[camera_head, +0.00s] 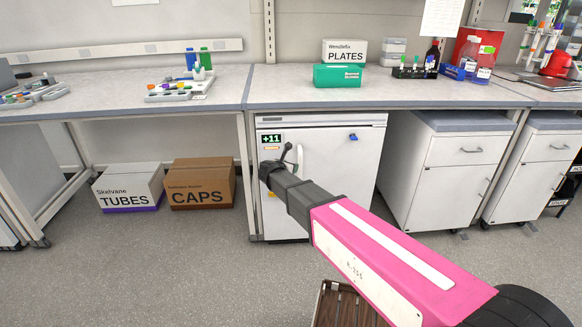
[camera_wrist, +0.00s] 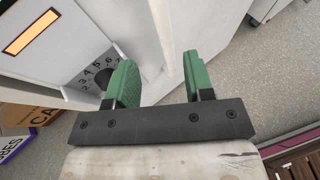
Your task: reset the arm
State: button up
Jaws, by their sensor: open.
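My pink and grey arm reaches from the lower right to the white under-bench fridge (camera_head: 345,180) in the head view. My gripper (camera_head: 290,158) is at the fridge's front, beside its pale door handle (camera_head: 300,158). In the wrist view my gripper (camera_wrist: 160,82) has two green fingers standing apart, with the pale handle (camera_wrist: 162,35) showing in the gap beyond them. Whether a finger touches the handle cannot be told. A dial with numbers (camera_wrist: 92,75) shows left of the fingers. The fridge door looks shut.
A bench (camera_head: 290,92) runs above the fridge, holding a green box (camera_head: 337,76) and a PLATES box (camera_head: 345,52). TUBES (camera_head: 128,187) and CAPS (camera_head: 200,184) boxes stand on the floor at left. White drawer cabinets (camera_head: 440,170) stand at right. A brown slatted thing (camera_head: 340,308) is low in front.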

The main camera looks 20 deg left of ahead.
jog(key=w+d+r+n+y, duration=0.2)
jog(key=d+n+y, duration=0.8)
jog(key=d+n, duration=0.9)
jog(key=s+d+f+n+g+h, duration=0.2)
jog(key=s+d+n, duration=0.4)
jog(key=d, duration=0.3)
jog(key=s+d+f+n+g+h, duration=0.2)
jog(key=s+d+f+n+g, duration=0.3)
jog(key=s+d, duration=0.4)
jog(key=s+d+f+n+g+h, duration=0.2)
jog(key=s+d+f+n+g, duration=0.1)
jog(key=s+d+n+g, duration=0.3)
jog(key=s+d+n, duration=0.2)
jog(key=d, duration=0.2)
jog(key=shift+f+n+h, duration=0.3)
jog(key=shift+n+h, duration=0.1)
jog(key=shift+a, duration=0.1)
